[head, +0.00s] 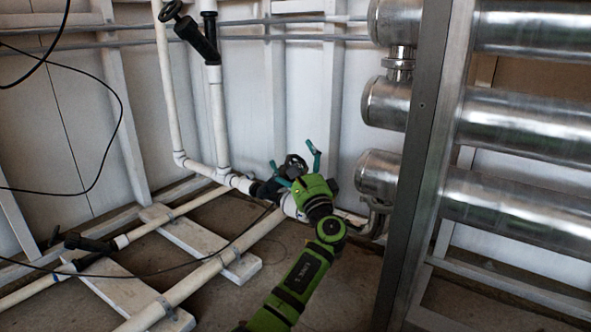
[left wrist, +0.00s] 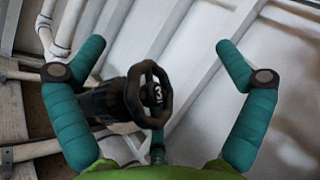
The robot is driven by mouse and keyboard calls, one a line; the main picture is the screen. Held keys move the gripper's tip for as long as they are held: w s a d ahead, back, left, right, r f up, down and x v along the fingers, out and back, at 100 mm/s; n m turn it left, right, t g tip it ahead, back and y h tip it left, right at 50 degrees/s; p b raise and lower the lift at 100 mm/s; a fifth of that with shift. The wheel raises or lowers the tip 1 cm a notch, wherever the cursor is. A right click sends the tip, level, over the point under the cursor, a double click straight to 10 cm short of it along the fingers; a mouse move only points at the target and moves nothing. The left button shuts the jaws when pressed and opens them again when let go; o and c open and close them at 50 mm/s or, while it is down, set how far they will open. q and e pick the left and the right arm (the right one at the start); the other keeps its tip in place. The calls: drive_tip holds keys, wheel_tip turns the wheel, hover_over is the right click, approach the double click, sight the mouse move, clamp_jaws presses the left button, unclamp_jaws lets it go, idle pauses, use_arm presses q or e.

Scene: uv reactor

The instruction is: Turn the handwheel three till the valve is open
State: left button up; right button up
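Handwheel three is a small dark wheel with a white "3" on its hub. It shows in the left wrist view (left wrist: 154,94) between my fingers, and in the head view (head: 294,164) near the white wall, on a dark valve body (left wrist: 105,103) in the white pipe. My left gripper (head: 291,153) is green with teal fingers. Its fingers are spread wide on either side of the wheel, also in the left wrist view (left wrist: 160,45), with clear gaps to the rim. It holds nothing. My right gripper is not in view.
Large shiny metal cylinders (head: 525,125) and a grey upright post (head: 420,150) stand to the right. Another black valve (head: 197,38) sits on a vertical pipe at upper left, and one more (head: 90,245) low on the left. White pipes run along the floor.

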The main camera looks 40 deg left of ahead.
use_arm(q)
drive_tip(key=shift+d+r, duration=0.15)
drive_tip(key=shift+r, duration=0.4)
drive_tip(key=shift+d+r+t, duration=0.15)
drive_tip(key=shift+r+t, duration=0.15)
drive_tip(key=shift+c, duration=0.5)
drive_tip(key=shift+s+d+f, duration=0.25)
drive_tip(key=shift+d+f, duration=0.7)
drive_tip(key=shift+d, duration=0.1)
drive_tip(key=c, duration=0.5)
drive_tip(key=d+f, duration=0.1)
drive_tip(key=d, duration=0.2)
drive_tip(key=s+d+f, duration=0.1)
drive_tip(key=shift+d+f, duration=0.3)
drive_tip(key=shift+f, duration=0.05)
